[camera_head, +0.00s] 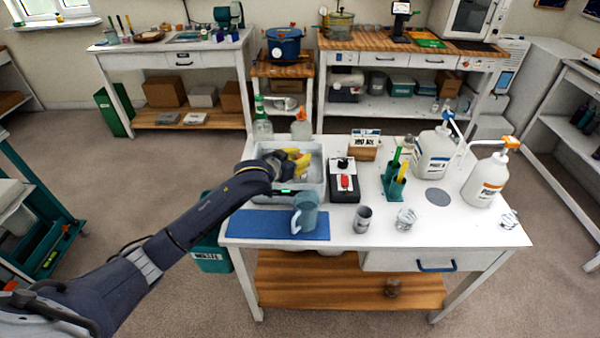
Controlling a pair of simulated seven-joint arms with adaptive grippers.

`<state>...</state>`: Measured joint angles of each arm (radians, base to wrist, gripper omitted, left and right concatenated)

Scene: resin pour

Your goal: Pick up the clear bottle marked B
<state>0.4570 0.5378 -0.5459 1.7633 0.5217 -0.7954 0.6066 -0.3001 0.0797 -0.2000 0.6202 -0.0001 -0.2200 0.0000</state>
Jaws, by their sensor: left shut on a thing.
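My left gripper (284,160) is over the grey bin (317,192) at the left of the table. It is shut on a yellow thing (300,164) that looks like a glove; the fingertips are small and partly hidden. Beyond the bin stand two clear bottles, one with an orange top (301,128) and one with a green top (262,127). Both are upright, behind the gripper and apart from it. Their markings are too small to read, so I cannot tell which is B. My right gripper is not in view.
A blue-grey jug (307,214) stands on a blue mat (260,224) before the bin. A black box with a red switch (345,184), a metal cup (362,219), a clear glass (405,218) and two white pump jugs (434,157) (485,182) stand rightward. The front right is mostly clear.

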